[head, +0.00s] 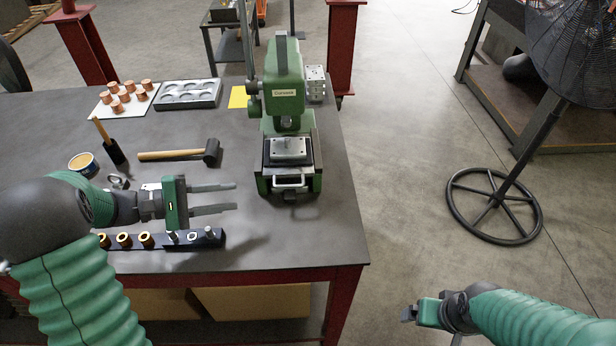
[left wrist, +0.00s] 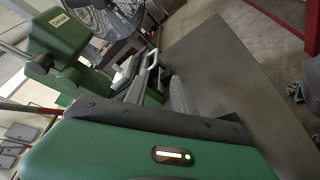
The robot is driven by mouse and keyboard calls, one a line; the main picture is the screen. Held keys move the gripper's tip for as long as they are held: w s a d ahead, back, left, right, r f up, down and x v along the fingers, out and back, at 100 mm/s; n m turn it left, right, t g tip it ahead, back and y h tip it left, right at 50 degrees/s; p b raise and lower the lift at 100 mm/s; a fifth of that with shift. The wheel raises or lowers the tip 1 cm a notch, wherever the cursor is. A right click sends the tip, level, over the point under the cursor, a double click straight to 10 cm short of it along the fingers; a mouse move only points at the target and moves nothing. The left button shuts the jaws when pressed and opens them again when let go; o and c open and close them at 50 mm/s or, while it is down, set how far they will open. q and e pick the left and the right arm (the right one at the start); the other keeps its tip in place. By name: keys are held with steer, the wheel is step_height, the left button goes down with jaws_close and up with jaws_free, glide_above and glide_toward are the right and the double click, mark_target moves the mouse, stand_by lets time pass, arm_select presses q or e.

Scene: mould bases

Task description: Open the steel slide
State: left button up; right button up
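A green press (head: 284,78) stands at the right part of the dark table. At its foot is the steel slide (head: 290,158) with a block on top and a pale bar handle (head: 291,182) at the front. My left gripper (head: 236,197) is open and empty, left of the handle and apart from it, its fingers pointing right. In the left wrist view the press (left wrist: 62,35) is at the upper left, and the handle (left wrist: 146,76) shows beyond my gripper. My right gripper (head: 409,313) is off the table at the lower right; its fingers are too small to judge.
A dark strip (head: 208,238) with brass rings and pins lies near my left gripper. A mallet (head: 180,155), brush (head: 110,145), tin (head: 82,162), grey tray (head: 188,94) and copper pieces (head: 124,96) lie left. The table before the press is clear.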

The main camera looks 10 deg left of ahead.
mark_target(289, 186)
arm_select(q)
steer(key=x, duration=1)
steer(key=shift+w+p, duration=0.35)
steer(key=shift+w, duration=0.2)
steer(key=x, duration=0.5)
steer(key=shift+s+d+r, duration=0.15)
steer(key=shift+d+r, duration=0.15)
steer(key=shift+d, duration=0.05)
steer(key=shift+a, duration=0.1)
steer(key=shift+a, duration=0.1)
steer(key=shift+a, duration=0.15)
steer(key=c, duration=0.5)
jaws_close()
steer(key=shift+s+d+f, duration=0.15)
steer(key=shift+s+d, duration=0.05)
